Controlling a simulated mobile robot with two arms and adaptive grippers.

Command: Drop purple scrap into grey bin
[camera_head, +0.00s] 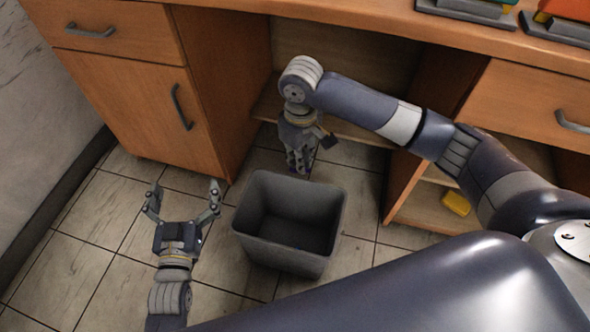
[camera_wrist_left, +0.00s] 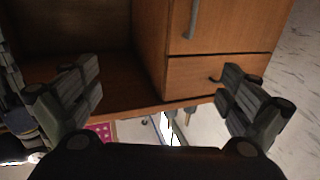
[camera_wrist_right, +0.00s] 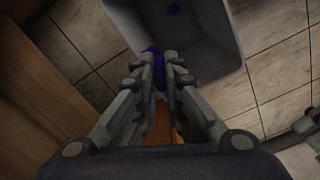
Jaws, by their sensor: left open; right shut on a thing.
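The grey bin (camera_head: 322,258) stands on the floor, open side up; its inside looks empty in the head view. My right gripper (camera_head: 300,168) points down at the bin's far edge. It is shut on the purple scrap (camera_wrist_right: 155,56), mostly hidden by the fingers. I cannot tell whether the scrap is over the opening or just outside the rim. My left gripper (camera_head: 183,192) is open and empty, left of the bin.
A wooden desk (camera_head: 375,22) with a left cabinet (camera_head: 140,105) stands behind the bin. Its open shelf space lies close behind my right gripper. A yellow object (camera_head: 456,203) lies on the right lower shelf.

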